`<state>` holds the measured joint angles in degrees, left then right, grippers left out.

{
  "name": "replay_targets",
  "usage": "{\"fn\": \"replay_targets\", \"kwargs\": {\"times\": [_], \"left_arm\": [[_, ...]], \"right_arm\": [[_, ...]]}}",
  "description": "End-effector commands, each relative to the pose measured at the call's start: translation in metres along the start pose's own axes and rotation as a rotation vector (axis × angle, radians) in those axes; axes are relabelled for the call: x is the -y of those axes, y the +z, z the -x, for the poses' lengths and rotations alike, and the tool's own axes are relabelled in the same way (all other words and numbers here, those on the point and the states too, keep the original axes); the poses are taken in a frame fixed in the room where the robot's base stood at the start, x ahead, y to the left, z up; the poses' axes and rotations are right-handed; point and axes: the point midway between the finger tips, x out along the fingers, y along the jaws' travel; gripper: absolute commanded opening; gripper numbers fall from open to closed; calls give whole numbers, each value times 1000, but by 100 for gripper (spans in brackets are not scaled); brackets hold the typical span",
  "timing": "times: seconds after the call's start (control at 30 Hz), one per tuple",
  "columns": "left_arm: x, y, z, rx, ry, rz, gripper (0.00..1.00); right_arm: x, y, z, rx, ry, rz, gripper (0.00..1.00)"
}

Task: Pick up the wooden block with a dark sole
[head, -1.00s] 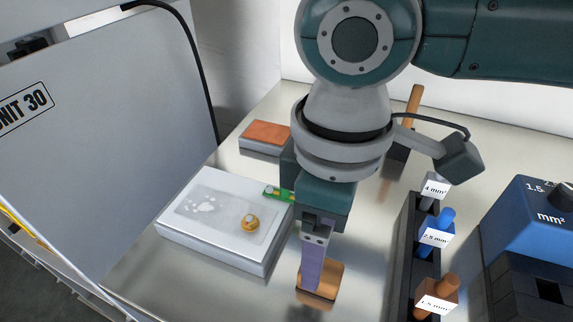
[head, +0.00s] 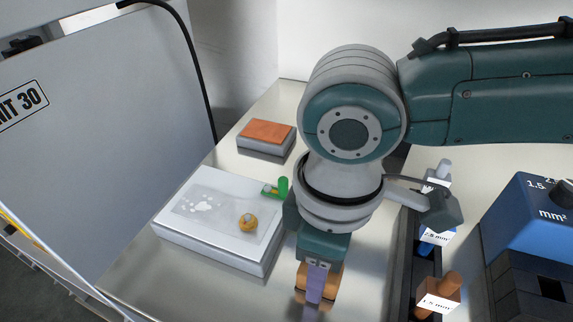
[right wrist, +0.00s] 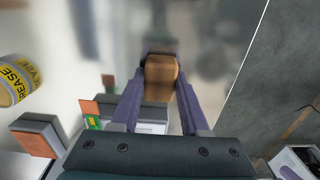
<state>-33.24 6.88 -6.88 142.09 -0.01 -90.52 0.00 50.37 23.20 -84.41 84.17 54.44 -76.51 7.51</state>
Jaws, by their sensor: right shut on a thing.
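The wooden block (head: 333,285) is between the purple fingers of my right gripper (head: 317,288), which is shut on it. In the head view it hangs above the metal table, with a blurred reflection below. In the right wrist view the block (right wrist: 161,76) sits between the two fingertips (right wrist: 160,66), and a dark edge shows at its far end. The fingers hide part of the block in the head view. My left gripper is in neither view.
A dark rack with labelled tools (head: 438,292) and a blue unit (head: 535,225) stand to the right.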

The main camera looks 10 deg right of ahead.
Motion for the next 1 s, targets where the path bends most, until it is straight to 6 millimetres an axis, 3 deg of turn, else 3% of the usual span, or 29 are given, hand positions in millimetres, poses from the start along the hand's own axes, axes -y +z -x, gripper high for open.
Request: {"fn": "replay_targets", "kwargs": {"times": [0.03, 0.33, 0.77, 0.87, 1.0], "left_arm": [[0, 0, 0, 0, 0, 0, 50], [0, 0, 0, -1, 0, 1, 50], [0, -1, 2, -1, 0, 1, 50], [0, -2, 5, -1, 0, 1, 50], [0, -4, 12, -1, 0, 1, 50]], "right_arm": [[0, 0, 0, 0, 0, 0, 32], [0, 0, 0, 0, 0, 0, 0], [0, 0, 6, -1, 0, 0, 0], [0, -1, 17, -3, -1, 0, 0], [-1, -1, 48, -5, 2, 0, 0]]}}
